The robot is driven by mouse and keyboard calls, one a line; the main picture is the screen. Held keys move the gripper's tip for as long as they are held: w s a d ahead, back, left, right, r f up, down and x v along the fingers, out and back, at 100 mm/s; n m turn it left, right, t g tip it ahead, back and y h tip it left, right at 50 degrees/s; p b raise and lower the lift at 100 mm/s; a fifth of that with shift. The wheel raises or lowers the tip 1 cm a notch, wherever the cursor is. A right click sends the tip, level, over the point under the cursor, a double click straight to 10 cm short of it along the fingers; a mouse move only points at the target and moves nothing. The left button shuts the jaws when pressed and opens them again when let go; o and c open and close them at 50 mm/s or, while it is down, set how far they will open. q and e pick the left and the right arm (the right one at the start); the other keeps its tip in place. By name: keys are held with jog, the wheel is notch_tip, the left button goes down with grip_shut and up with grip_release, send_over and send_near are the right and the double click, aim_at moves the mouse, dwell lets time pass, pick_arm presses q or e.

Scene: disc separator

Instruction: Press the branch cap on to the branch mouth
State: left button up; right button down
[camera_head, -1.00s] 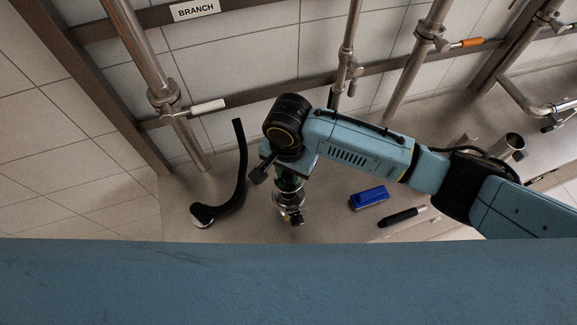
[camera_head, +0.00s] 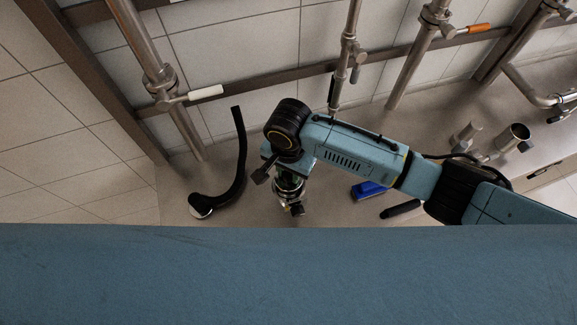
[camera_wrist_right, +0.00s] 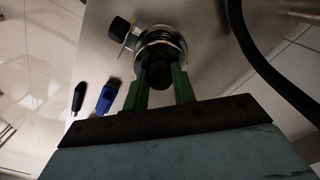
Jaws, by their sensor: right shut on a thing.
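My right gripper (camera_head: 287,188) points down over the grey bench. In the right wrist view, its green fingers (camera_wrist_right: 160,85) are closed around a dark, rounded piece (camera_wrist_right: 158,72). This piece sits at the middle of a round steel fitting (camera_wrist_right: 163,42) with a black knob (camera_wrist_right: 119,27) at its side. The steel fitting shows under the gripper in the head view (camera_head: 288,200). I cannot tell which part of it is the cap and which the branch mouth, or whether they touch. My left gripper is not in view.
A black curved hose (camera_head: 240,160) with a pale end lies left of the gripper. A blue brush (camera_head: 368,190) and a black handle (camera_head: 401,209) lie to the right. Steel pipes with a white lever (camera_head: 205,93) and an orange lever (camera_head: 478,29) stand along the tiled wall.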

jog(key=shift+f+b, duration=0.3)
jog(key=shift+f, duration=0.9)
dwell(0.6)
jog(key=c, duration=1.1)
grip_release()
notch_tip(320, 180, up, 17)
jog(key=p, duration=0.2)
jog(key=shift+r+p, duration=0.15)
jog(key=shift+p, duration=0.25)
